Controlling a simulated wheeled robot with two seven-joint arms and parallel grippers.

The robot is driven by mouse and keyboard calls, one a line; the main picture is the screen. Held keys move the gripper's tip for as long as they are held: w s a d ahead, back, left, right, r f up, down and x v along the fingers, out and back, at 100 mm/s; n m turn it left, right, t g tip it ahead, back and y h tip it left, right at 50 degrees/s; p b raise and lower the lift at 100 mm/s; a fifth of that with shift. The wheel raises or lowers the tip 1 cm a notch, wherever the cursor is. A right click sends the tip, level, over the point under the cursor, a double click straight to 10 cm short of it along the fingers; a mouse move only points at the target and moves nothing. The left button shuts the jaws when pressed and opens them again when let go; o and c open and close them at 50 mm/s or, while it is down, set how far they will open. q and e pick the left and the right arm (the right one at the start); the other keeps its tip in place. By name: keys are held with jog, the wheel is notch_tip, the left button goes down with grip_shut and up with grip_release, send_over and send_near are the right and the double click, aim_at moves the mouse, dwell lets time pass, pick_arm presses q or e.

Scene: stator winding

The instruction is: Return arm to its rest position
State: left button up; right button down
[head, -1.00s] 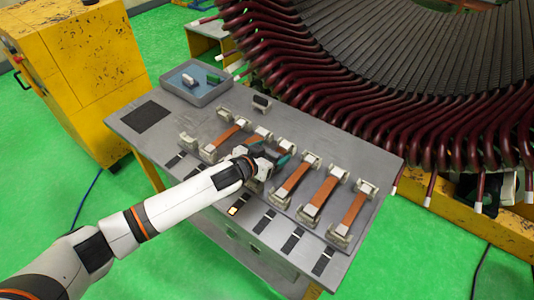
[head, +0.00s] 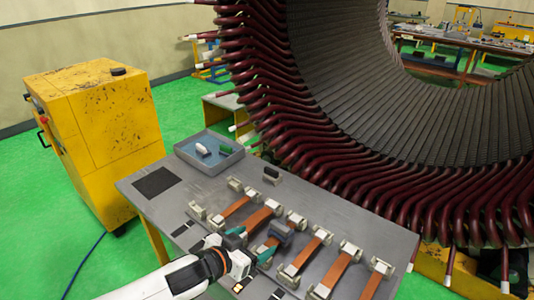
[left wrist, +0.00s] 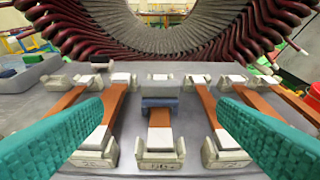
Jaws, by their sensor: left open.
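My left arm comes in from the lower left in the head view. Its gripper (head: 250,244) is over the near part of the grey table (head: 150,205), with teal fingers apart and nothing between them. In the left wrist view the open fingers (left wrist: 160,106) flank a copper bar (left wrist: 160,140) in pale holders. A blue-grey block (left wrist: 160,102) sits across that bar's far part, clear of both fingers. The block also shows in the head view (head: 282,233). My right gripper is not in view.
Several copper bars (head: 304,256) lie in holders across the table. A grey-blue tray (head: 209,166) with small parts stands at the back left. The large stator (head: 340,120) with dark red coil ends rises behind. A yellow cabinet (head: 105,140) stands left.

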pick_arm(q)
jog(key=s+a+f+n+g+y, duration=0.25)
jog(key=s+a, duration=0.25)
jog(key=s, duration=0.4)
jog(key=s+a+f+n+g+y, duration=0.1)
jog(key=s+a+f+g+y, duration=0.2)
jog(key=s, duration=0.6)
jog(key=s+a+f+n+g+y, duration=0.2)
jog(key=s+a+f, duration=0.35)
jog(key=s, duration=0.35)
notch_tip(320, 180, down, 24)
jog(key=r+g, duration=0.1)
jog(key=s+a+f, duration=0.1)
jog(key=s+f, duration=0.7)
jog(key=f, duration=0.1)
jog(key=s+a+f+g, duration=0.1)
jog(key=s+a+f, duration=0.1)
jog(key=s+f, duration=0.7)
jog(key=shift+s+a+f+m+b, duration=0.2)
jog(key=shift+s+a+m+b, duration=0.1)
jog(key=shift+m+b, duration=0.1)
